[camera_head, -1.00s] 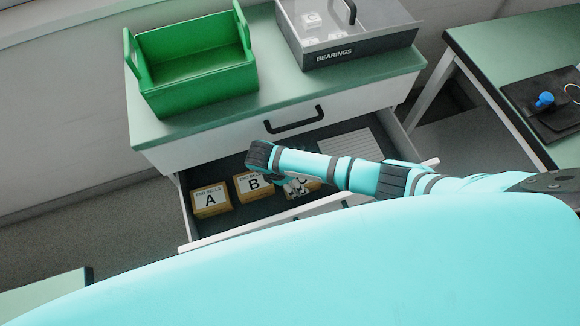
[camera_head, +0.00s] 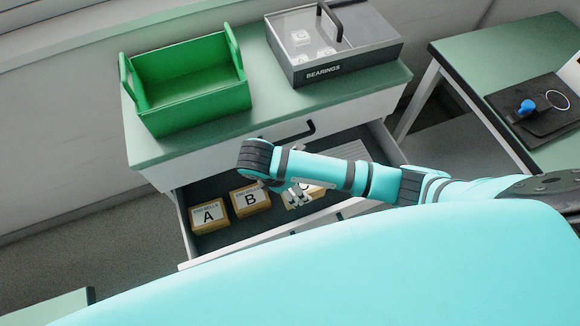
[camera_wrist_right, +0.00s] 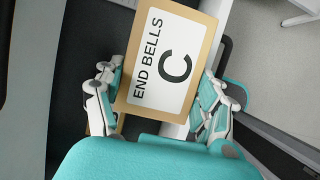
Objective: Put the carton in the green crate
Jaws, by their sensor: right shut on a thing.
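The carton labelled END BELLS C (camera_wrist_right: 168,62) is between the fingers of my right gripper (camera_wrist_right: 160,100), which is shut on it. In the head view my right gripper (camera_head: 297,195) is over the open drawer, and my arm hides part of the carton (camera_head: 314,193). Cartons A (camera_head: 209,215) and B (camera_head: 250,199) stand in the drawer to the left. The green crate (camera_head: 195,121) is empty on the cabinet top, at the back left. My left gripper is not in view.
A grey BEARINGS case (camera_head: 350,62) with a clear lid and handle stands right of the crate. The open drawer (camera_head: 225,238) juts out below the cabinet top (camera_head: 150,148). A green table (camera_head: 470,55) with a dark mat is at the right.

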